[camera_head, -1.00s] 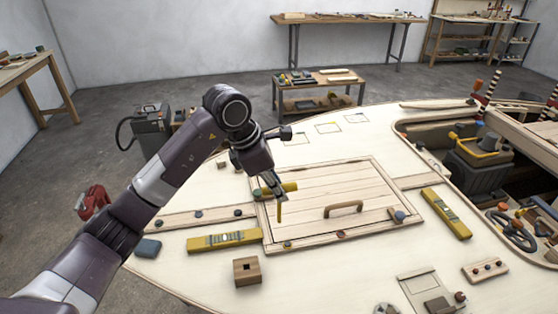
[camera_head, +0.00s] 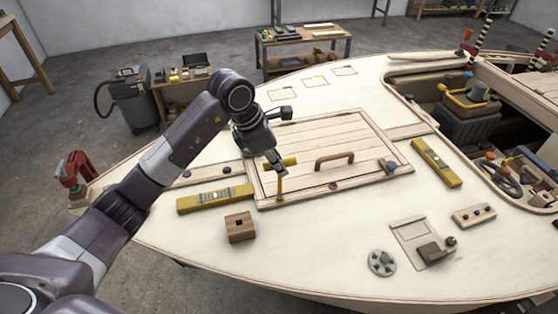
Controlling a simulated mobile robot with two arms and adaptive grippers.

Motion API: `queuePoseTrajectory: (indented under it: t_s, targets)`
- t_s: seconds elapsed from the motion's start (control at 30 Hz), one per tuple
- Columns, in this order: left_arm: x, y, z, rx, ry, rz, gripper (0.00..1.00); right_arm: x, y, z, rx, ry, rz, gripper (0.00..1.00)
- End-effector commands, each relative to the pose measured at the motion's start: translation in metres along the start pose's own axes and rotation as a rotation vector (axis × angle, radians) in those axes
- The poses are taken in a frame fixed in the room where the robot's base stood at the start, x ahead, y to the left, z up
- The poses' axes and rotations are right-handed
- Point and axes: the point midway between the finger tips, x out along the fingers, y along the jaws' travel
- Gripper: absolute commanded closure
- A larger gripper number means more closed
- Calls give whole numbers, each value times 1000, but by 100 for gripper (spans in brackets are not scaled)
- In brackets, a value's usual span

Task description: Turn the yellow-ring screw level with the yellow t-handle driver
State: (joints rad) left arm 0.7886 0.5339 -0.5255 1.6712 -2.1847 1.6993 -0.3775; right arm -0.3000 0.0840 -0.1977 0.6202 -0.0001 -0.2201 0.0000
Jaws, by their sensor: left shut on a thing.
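My left gripper (camera_head: 279,168) is shut on the yellow t-handle driver (camera_head: 280,184), gripping it at its crossbar. The driver's shaft points down, nearly upright, and its tip is at the front-left edge of the hatch frame (camera_head: 300,194). The yellow-ring screw cannot be made out clearly; the driver's tip and shaft cover that spot. I cannot tell whether the tip sits in the screw. A red-ringed screw (camera_head: 333,186) shows further right along the same front edge. My right gripper is not in view.
A yellow level (camera_head: 215,198) lies left of the hatch and another (camera_head: 436,162) lies right of it. A wooden block (camera_head: 240,227) with a hole stands in front. The hatch handle (camera_head: 334,161) and a blue-ringed knob (camera_head: 388,166) are to the right.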

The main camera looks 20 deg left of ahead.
Motion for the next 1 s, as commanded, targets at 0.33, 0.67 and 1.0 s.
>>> queuePoseTrajectory:
  t_s: [0.33, 0.67, 1.0]
  targets:
    - [2, 0, -1, -1, 0, 1, 100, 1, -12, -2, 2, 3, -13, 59]
    - [1, -1, 0, -233, 18, 97, 100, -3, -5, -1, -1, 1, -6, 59]
    - [1, -2, 2, -564, 41, 233, 100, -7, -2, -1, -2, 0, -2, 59]
